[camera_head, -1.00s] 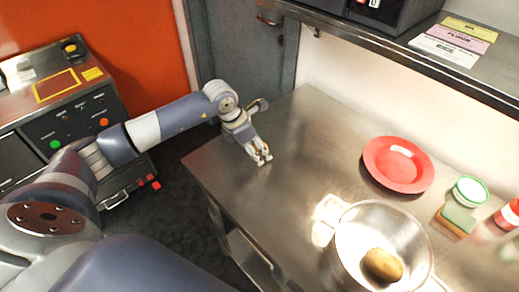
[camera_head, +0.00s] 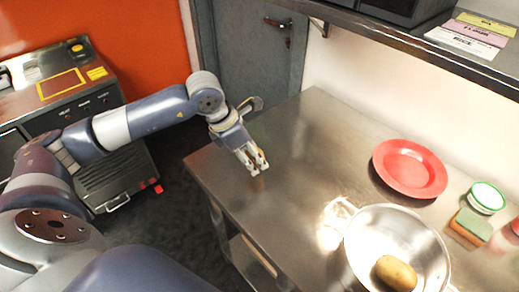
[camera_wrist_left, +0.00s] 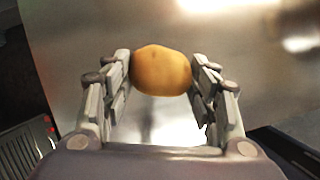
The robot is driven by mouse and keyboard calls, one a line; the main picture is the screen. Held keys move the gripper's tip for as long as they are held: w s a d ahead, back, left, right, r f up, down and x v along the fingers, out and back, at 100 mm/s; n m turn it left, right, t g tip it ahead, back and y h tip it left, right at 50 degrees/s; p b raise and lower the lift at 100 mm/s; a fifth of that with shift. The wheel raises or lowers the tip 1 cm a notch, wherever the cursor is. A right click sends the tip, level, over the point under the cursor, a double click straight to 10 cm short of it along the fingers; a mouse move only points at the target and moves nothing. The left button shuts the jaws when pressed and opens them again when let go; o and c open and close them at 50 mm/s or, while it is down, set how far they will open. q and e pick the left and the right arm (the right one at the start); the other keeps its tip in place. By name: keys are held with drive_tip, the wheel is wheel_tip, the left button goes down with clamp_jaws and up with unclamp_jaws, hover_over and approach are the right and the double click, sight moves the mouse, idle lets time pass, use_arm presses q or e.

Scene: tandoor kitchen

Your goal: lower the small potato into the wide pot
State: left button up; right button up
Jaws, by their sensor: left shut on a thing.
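My left gripper (camera_head: 258,165) is shut on the small potato (camera_wrist_left: 161,70), a yellow-brown round one. In the left wrist view the potato sits between the fingertips, touched on both sides. In the head view the fingers mostly hide it, above the left part of the steel table. The wide pot (camera_head: 352,249), a shiny metal one, stands at the table's right front, to the right of the gripper and well apart from it. Another, larger-looking potato (camera_head: 396,273) lies inside the pot. My right gripper is not in view.
A red plate (camera_head: 410,168) lies behind the pot. A sponge (camera_head: 472,226), a green-lidded container (camera_head: 487,196) and a red-topped bottle stand at the right. A shelf (camera_head: 455,58) overhangs the back. The steel table (camera_head: 290,190) is clear between gripper and pot.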

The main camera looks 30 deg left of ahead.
use_arm(q)
drive_tip(key=s+b, duration=0.1)
drive_tip(key=s, duration=0.4)
drive_tip(key=s+b, duration=0.1)
drive_tip(key=s, duration=0.2)
drive_tip(key=shift+d+r+b, duration=0.25)
drive_tip(key=shift+r+b, duration=0.05)
drive_tip(key=shift+s+d+r, duration=0.2)
drive_tip(key=shift+s, duration=0.35)
drive_tip(key=d+r, duration=0.3)
drive_tip(key=d, duration=0.7)
drive_tip(key=d+r+p, duration=0.1)
drive_tip(key=d+r, duration=0.2)
drive_tip(key=d, duration=0.8)
drive_tip(key=d+r, duration=0.3)
drive_tip(key=d, duration=0.8)
drive_tip(key=shift+d+r+p, duration=0.15)
drive_tip(key=shift+d+p, duration=0.05)
drive_tip(key=shift+p, duration=0.1)
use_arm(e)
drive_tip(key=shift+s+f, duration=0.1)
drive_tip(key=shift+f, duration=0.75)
use_arm(q)
drive_tip(key=shift+w, duration=0.1)
